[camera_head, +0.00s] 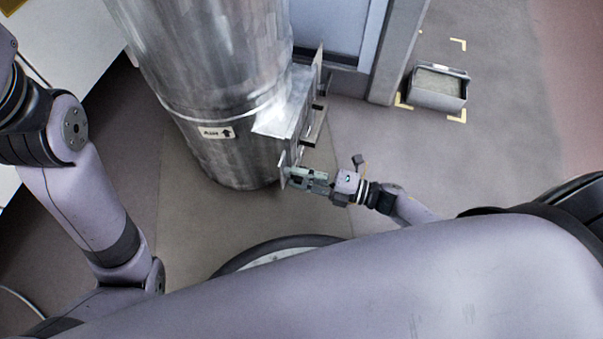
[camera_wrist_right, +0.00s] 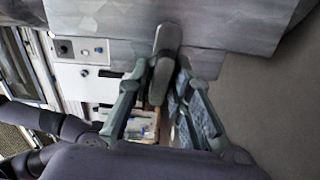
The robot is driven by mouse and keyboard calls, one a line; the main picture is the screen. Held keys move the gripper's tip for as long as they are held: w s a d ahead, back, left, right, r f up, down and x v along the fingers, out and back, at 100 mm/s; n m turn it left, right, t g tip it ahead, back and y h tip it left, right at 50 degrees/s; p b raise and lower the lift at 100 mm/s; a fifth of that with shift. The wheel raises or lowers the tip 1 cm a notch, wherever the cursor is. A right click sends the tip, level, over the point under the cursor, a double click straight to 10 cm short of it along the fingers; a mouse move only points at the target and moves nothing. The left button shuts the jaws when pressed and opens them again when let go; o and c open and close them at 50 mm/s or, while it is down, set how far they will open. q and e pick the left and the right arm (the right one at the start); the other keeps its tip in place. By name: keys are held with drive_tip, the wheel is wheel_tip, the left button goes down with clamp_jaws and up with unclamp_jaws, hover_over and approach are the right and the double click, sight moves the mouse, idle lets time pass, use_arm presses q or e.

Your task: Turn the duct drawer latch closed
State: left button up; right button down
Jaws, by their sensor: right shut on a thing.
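The metal duct (camera_head: 215,80) stands upright left of centre in the head view, with an "AIR" arrow label. A boxy drawer housing (camera_head: 288,108) juts from its right side. My right gripper (camera_head: 290,173) is at the lower front of this housing. In the right wrist view, a grey rounded latch handle (camera_wrist_right: 166,45) lies between the fingertips of my right gripper (camera_wrist_right: 162,72), which is shut on it. The duct metal (camera_wrist_right: 225,20) is close behind. The latch's exact angle is hard to tell in the head view. My left arm shows, but its gripper is out of view.
A grey open-topped bin (camera_head: 438,88) sits on the floor at the upper right, within yellow corner marks. A blue-grey panel (camera_head: 335,25) stands behind the duct. A white surface (camera_head: 65,40) is at the upper left.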

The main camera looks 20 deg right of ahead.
drive_tip(key=shift+w+d+r+n, duration=0.15)
drive_tip(key=shift+w+n, duration=0.05)
drive_tip(key=shift+n, duration=0.4)
drive_tip(key=shift+r, duration=0.1)
drive_tip(key=c, duration=1.6)
unclamp_jaws()
